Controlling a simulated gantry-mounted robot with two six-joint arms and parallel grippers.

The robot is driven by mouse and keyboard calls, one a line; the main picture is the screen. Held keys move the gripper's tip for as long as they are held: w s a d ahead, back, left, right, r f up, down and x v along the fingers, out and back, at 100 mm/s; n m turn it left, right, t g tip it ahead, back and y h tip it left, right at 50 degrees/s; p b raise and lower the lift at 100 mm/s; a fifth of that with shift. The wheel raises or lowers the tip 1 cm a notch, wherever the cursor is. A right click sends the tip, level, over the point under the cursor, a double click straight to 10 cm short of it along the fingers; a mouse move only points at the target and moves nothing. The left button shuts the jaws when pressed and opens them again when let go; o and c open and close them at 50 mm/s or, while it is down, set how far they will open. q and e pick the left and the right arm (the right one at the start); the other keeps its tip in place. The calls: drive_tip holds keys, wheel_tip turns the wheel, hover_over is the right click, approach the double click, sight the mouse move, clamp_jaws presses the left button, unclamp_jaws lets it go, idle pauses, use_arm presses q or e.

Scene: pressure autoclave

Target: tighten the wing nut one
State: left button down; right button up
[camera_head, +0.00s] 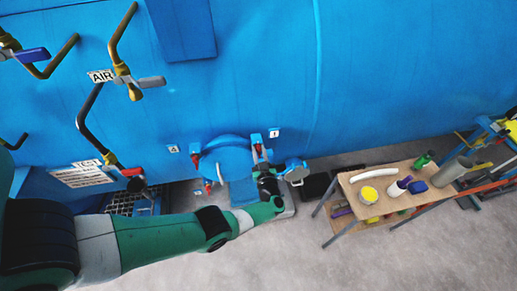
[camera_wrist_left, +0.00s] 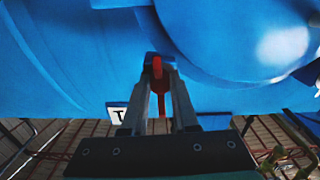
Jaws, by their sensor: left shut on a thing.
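The round blue hatch (camera_head: 228,160) on the tank side has red wing nuts in blue lugs around its rim. Wing nut one (camera_head: 257,148) is red and sits at the hatch's upper right, near a small white label (camera_head: 274,133). My left gripper (camera_head: 263,170) reaches it from below. In the left wrist view, the two fingers of the left gripper (camera_wrist_left: 160,80) are shut on the red wing nut (camera_wrist_left: 157,68), one on each side, below its blue lug. My wrist hides part of the hatch's right side. The right gripper is out of view.
Another red wing nut (camera_head: 208,187) is at the hatch's lower left. A wooden table (camera_head: 343,181) with a yellow-topped can (camera_head: 368,194) and bottles stands at the right. Pipes and valves (camera_head: 122,72) stick out at the upper left. Concrete floor (camera_head: 320,255) is open in front.

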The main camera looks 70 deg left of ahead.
use_arm(q)
drive_tip(key=shift+m, duration=0.4)
drive_tip(key=c, duration=0.7)
unclamp_jaws()
drive_tip(key=shift+d, duration=0.35)
drive_tip(key=p+v, duration=0.1)
drive_tip(key=v, duration=1)
drive_tip(key=shift+s+p, duration=0.15)
drive_tip(key=shift+p, duration=0.25)
